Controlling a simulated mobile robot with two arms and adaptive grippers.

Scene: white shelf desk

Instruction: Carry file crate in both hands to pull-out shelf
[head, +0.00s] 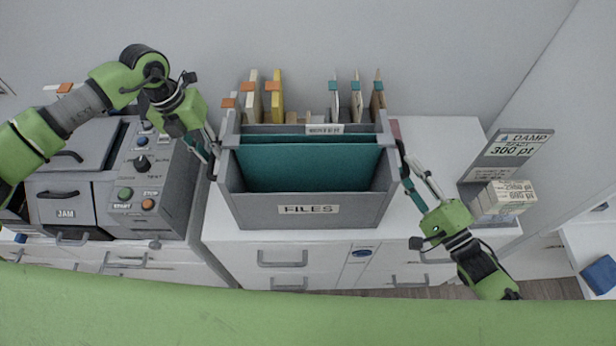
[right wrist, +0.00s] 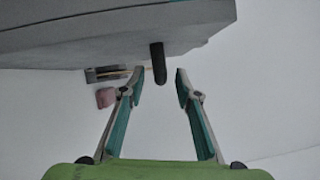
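The grey file crate (head: 308,210), labelled FILES, stands on the white desk top with teal folders (head: 309,168) inside. Dark handles stick out from its left and right sides. My left gripper (head: 210,155) is at the crate's left side, its fingers apart close to the left handle. My right gripper (head: 404,170) is at the crate's right side. In the right wrist view my right gripper (right wrist: 159,76) is open, with the right handle (right wrist: 158,63) between its fingertips and clear space on both sides. The pull-out shelf cannot be made out for certain.
Several upright folders (head: 277,97) stand behind the crate. A grey machine (head: 160,190) with buttons is on the left. A DAMP sign (head: 508,148) and stacked paper packs (head: 503,199) are on the right. White drawers (head: 283,257) lie below the front edge.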

